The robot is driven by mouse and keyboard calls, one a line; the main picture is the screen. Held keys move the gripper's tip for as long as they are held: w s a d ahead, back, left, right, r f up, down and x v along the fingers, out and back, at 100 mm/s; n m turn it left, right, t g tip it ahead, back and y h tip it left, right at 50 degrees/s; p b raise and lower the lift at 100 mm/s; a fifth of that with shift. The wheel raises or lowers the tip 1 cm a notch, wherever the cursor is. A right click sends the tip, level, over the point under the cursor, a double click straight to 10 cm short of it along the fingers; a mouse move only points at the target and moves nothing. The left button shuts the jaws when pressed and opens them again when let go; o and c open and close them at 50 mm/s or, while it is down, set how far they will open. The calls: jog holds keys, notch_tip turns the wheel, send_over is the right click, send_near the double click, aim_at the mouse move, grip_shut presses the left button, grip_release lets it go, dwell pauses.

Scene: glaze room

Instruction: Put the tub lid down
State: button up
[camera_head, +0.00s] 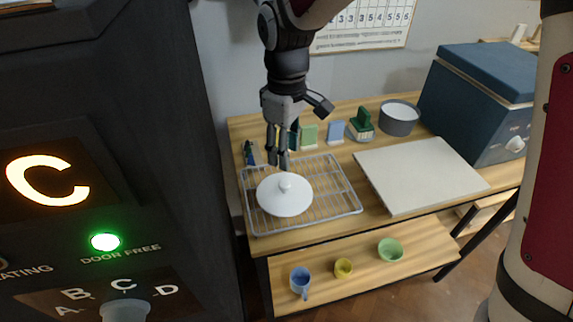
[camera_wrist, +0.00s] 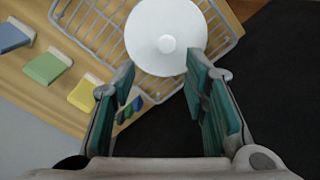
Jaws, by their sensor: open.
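The tub lid (camera_head: 285,197) is a white disc with a round knob on top. It lies knob up on the wire rack (camera_head: 343,192) at the left of the table. My gripper (camera_head: 280,165) is above the lid, just behind the knob in the head view, apart from it. In the wrist view the lid (camera_wrist: 150,42) lies beyond the fingertips, with its knob in line with the gap between them. My gripper (camera_wrist: 165,78) is open, with nothing between its green-padded fingers. The lid's underside is hidden.
A grey tub (camera_head: 399,120) stands at the back. A pale board (camera_head: 420,175) lies right of the rack, before a blue box (camera_head: 478,100). Small coloured tiles (camera_head: 309,135) stand behind the rack. A dark panelled cabinet (camera_head: 100,120) rises close on the left. Cups and a bowl (camera_head: 390,249) sit below.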

jog(key=s+d+r+m+t, duration=0.2)
jog(key=s+d+r+m, duration=0.3)
jog(key=s+d+r, duration=0.45)
jog(key=s+d+r+m+t, duration=0.1)
jog(key=s+d+m+t, duration=0.1)
jog(key=s+d+m, duration=0.5)
jog(key=s+d, duration=0.4)
jog(key=s, duration=0.2)
jog(key=shift+w+a+r, duration=0.1)
jog(key=shift+r+p, duration=0.45)
jog(key=shift+r, duration=0.1)
